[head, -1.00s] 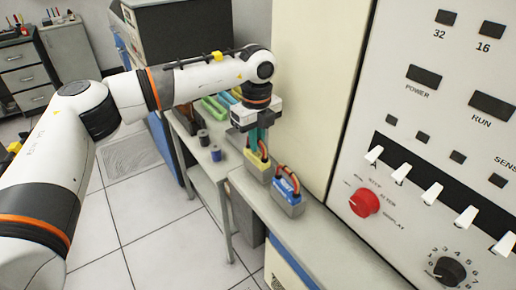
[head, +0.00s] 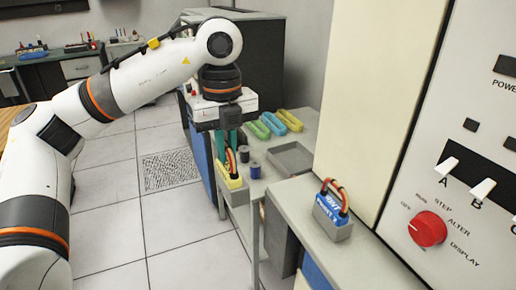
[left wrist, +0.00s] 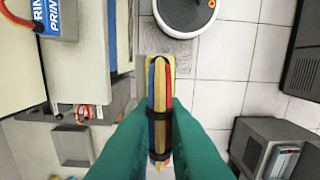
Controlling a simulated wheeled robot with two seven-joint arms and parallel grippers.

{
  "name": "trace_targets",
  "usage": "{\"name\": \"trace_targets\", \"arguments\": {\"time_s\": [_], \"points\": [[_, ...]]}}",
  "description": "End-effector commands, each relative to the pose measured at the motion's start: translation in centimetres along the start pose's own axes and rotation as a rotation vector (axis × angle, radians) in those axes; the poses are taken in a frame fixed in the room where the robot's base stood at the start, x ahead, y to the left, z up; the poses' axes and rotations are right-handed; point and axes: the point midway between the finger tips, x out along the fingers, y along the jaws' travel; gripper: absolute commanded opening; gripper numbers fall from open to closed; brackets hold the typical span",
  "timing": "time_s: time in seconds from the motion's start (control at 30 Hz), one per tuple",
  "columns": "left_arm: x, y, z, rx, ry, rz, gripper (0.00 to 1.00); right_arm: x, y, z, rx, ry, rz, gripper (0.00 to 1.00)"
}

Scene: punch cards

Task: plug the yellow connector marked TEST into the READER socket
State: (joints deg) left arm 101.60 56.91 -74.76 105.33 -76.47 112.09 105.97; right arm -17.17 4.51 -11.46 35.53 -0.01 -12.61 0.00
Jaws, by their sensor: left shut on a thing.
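My left gripper (head: 227,138) has teal fingers and is shut on the cable bundle of the yellow connector (head: 230,178). It holds the connector upright, with red cables looping above it, in front of the low grey table. A grey part shows at the connector's underside. In the left wrist view the fingers (left wrist: 160,125) clasp blue, tan and red cables with black ties. The yellow body (left wrist: 171,66) shows beyond them, over floor tiles. I cannot read the TEST mark or make out a READER socket. My right gripper is not in view.
A blue connector (head: 330,208) marked PRINT sits in a grey holder on the console ledge (head: 385,262). The grey table holds thread-like spools (head: 255,170), coloured trays (head: 272,123) and a shallow grey tray (head: 291,157). The tall console (head: 465,120) stands right. Open floor lies left.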

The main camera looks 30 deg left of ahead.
Motion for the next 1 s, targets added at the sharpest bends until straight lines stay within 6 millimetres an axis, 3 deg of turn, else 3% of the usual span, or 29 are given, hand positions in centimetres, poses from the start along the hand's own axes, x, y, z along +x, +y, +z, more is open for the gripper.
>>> {"name": "trace_targets", "arguments": {"time_s": [0.23, 1.0], "points": [[-0.3, -2.0, -0.1, 0.000, 0.001, 0.002, 0.00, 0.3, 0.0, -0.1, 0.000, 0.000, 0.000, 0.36], [-4.3, -2.1, -0.1, 0.000, 0.000, 0.001, 0.00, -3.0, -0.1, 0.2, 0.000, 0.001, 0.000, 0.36]]}}
